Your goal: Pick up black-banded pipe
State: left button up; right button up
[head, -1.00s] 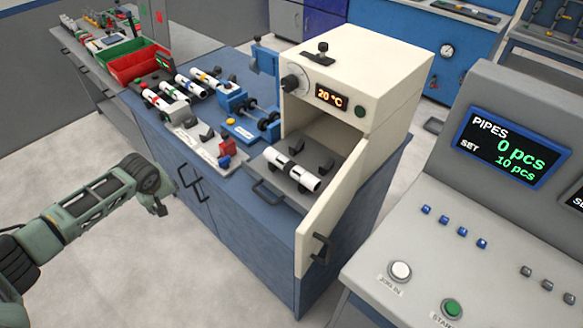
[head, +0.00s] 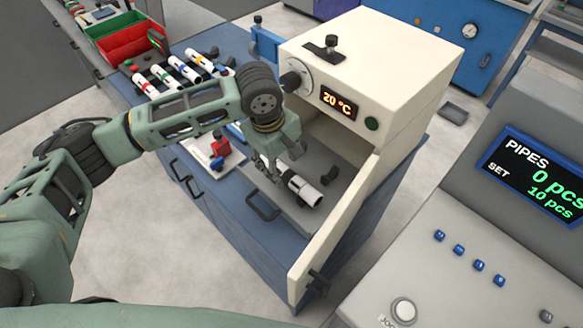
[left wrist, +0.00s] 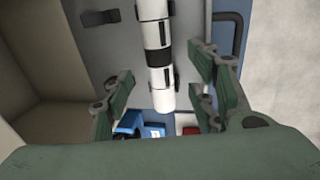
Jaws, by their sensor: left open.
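The black-banded pipe (head: 307,192) is white and lies on the grey pull-out tray of the open oven in the head view. Its left end is hidden behind my left gripper (head: 276,168), which hangs over that end with its fingers pointing down. In the left wrist view the pipe (left wrist: 158,82) runs up and down the picture, with a dark band around it. The fingers of my left gripper (left wrist: 161,72) are spread, one on each side of the pipe, with a gap on both sides. My right gripper is not in view.
The cream oven (head: 365,60) stands behind the tray, its door (head: 330,240) open at the right. A bent tray handle (head: 263,207) sticks out in front. Several banded pipes (head: 170,75) and a red bin (head: 120,45) lie left. The control console (head: 480,240) is at the right.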

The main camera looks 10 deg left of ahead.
aim_at(288, 173)
pick_arm(q)
jog(key=f, duration=0.1)
jog(key=f+p, duration=0.1)
jog(key=f, duration=0.1)
jog(key=shift+d, duration=0.35)
jog(key=shift+w+d+f, duration=0.1)
jog(key=shift+w+f, duration=0.15)
jog(key=shift+f, duration=0.4)
jog(key=shift+w+d+f, duration=0.1)
jog(key=shift+w+f, duration=0.1)
jog(key=shift+f, duration=0.8)
jog(key=c, duration=1.3)
jog(key=shift+r, duration=0.6)
notch_tip(288, 173, up, 9)
jog(key=shift+b, duration=0.6)
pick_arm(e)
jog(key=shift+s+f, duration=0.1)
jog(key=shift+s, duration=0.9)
